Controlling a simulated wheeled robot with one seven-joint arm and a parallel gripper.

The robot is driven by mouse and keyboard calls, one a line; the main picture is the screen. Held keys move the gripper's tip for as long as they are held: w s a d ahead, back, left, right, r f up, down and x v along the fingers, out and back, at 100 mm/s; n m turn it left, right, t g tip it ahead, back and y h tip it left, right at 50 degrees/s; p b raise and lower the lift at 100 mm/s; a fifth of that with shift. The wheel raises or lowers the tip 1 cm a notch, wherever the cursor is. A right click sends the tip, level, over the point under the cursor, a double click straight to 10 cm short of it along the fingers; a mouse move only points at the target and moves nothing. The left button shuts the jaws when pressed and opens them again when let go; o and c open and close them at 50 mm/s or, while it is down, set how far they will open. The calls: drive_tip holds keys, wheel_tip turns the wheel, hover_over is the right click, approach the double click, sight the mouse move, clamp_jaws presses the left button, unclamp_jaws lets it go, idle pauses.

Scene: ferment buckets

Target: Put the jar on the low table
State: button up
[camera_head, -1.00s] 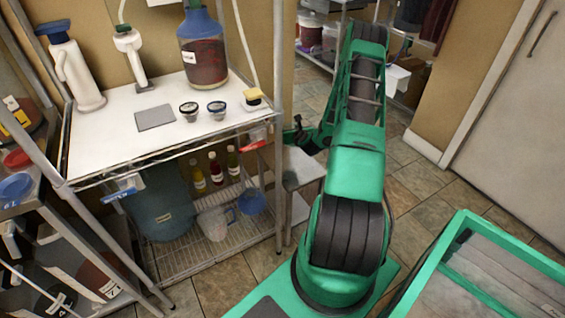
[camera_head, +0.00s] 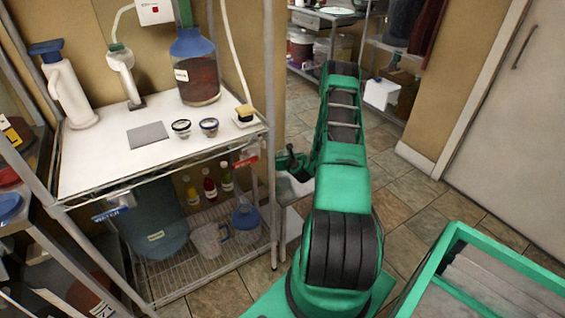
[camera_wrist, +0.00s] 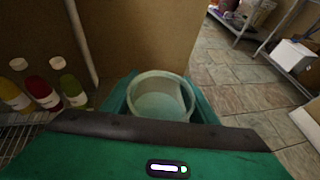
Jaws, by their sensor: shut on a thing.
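The jar (camera_wrist: 158,96) is a pale, see-through, open-topped vessel. It stands between the green fingers of my gripper (camera_wrist: 162,98) in the wrist view, and the gripper is shut on it. In the head view my gripper (camera_head: 291,163) is beside the right post of the shelf rack, partly hidden by my arm, and the jar is hard to make out there. The low table (camera_head: 292,224) shows only as a pale strip between the rack and my arm. I cannot tell whether the jar touches it.
The wire rack (camera_head: 205,262) on the left holds several bottles (camera_head: 210,188), a pitcher and a blue-lidded container. A large blue-topped jar (camera_head: 196,72) stands on its upper white shelf (camera_head: 90,165). Tiled floor (camera_head: 395,195) is open right of my arm.

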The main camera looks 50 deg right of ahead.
drive_tip(key=shift+f, duration=1.9)
drive_tip(key=shift+f, duration=0.15)
drive_tip(key=o, duration=1.4)
drive_tip(key=shift+o, duration=0.2)
drive_tip(key=v, duration=1.2)
drive_tip(key=shift+w, duration=0.1)
